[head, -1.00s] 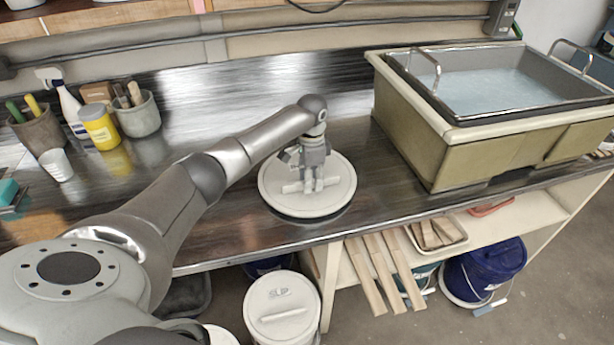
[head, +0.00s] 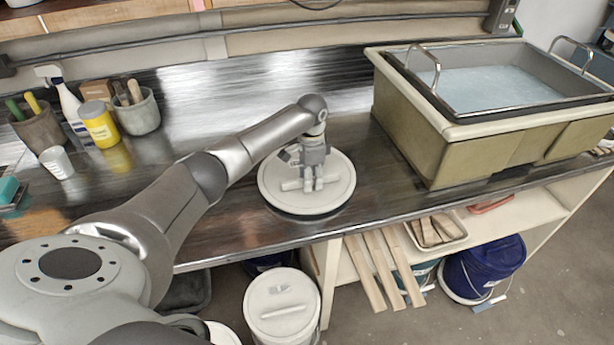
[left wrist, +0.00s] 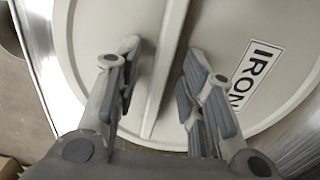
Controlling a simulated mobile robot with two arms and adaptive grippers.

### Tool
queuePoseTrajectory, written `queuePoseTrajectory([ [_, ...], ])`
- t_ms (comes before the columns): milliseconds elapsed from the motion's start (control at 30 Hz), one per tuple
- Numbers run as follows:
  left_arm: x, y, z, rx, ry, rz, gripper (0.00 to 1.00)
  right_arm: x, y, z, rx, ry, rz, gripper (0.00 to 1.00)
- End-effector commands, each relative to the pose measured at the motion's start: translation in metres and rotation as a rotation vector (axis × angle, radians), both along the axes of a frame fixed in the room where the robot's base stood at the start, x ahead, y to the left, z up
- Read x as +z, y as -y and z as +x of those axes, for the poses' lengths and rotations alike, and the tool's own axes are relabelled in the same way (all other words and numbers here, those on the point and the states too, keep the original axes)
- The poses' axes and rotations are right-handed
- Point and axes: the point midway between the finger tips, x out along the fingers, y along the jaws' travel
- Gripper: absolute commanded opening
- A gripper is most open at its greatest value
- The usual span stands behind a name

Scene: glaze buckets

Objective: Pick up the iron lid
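The iron lid (head: 337,193) is a round, pale grey-white disc lying flat on the metal bench near its front edge. In the left wrist view the lid (left wrist: 215,30) fills most of the picture and bears a label (left wrist: 254,72) reading IRON. A straight raised bar handle (left wrist: 163,75) crosses it. My left gripper (head: 313,188) points down at the lid's middle, over the handle. In the left wrist view its fingers (left wrist: 160,95) are apart, one on each side of the bar, with visible gaps. My right gripper is not in view.
A large water-filled basin (head: 440,150) stands to the right. Pots, a yellow jar (head: 99,128) and a spray bottle (head: 68,105) stand at the left. Below the bench are a white lidded bucket (head: 282,325) and a blue bucket (head: 483,268). The bench behind the lid is clear.

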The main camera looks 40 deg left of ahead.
Motion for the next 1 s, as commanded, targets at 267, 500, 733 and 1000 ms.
queuePoseTrajectory([
  [267,0.0,0.0,0.0,0.0,0.0,0.0,0.01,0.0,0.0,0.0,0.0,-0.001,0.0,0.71],
  [500,0.001,0.0,0.0,0.0,0.001,0.0,0.0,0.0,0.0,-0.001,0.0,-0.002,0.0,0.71],
  [733,0.002,0.0,0.001,-0.001,0.001,0.0,0.0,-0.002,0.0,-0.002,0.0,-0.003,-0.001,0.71],
  [1000,0.033,0.0,0.002,-0.002,0.009,0.0,0.0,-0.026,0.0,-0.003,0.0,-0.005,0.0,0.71],
])
